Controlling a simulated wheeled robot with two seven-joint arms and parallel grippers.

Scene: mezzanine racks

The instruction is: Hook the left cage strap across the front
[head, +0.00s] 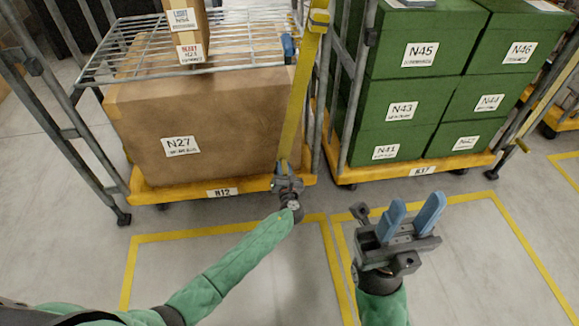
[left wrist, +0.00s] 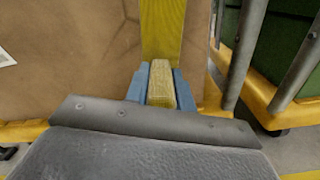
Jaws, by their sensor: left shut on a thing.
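The left cage (head: 142,190) has a yellow base labelled N12 and grey side posts. Its yellow strap (head: 303,95) hangs from a yellow fitting high on the right post and runs down to my left gripper (head: 287,180). That gripper is shut on the strap's end piece (left wrist: 161,85), a yellowish block between the blue fingers, low before the cage's right front. A dark bracket (head: 33,66) sits on the left post, with no strap on it. My right gripper (head: 411,218) is open and empty over the floor at the right.
A large brown box N27 (head: 215,125) fills the left cage under a wire shelf (head: 225,50) with small boxes. The right cage N37 (head: 350,178) holds several green crates (head: 385,115). Yellow-lined floor (head: 185,260) in front is clear.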

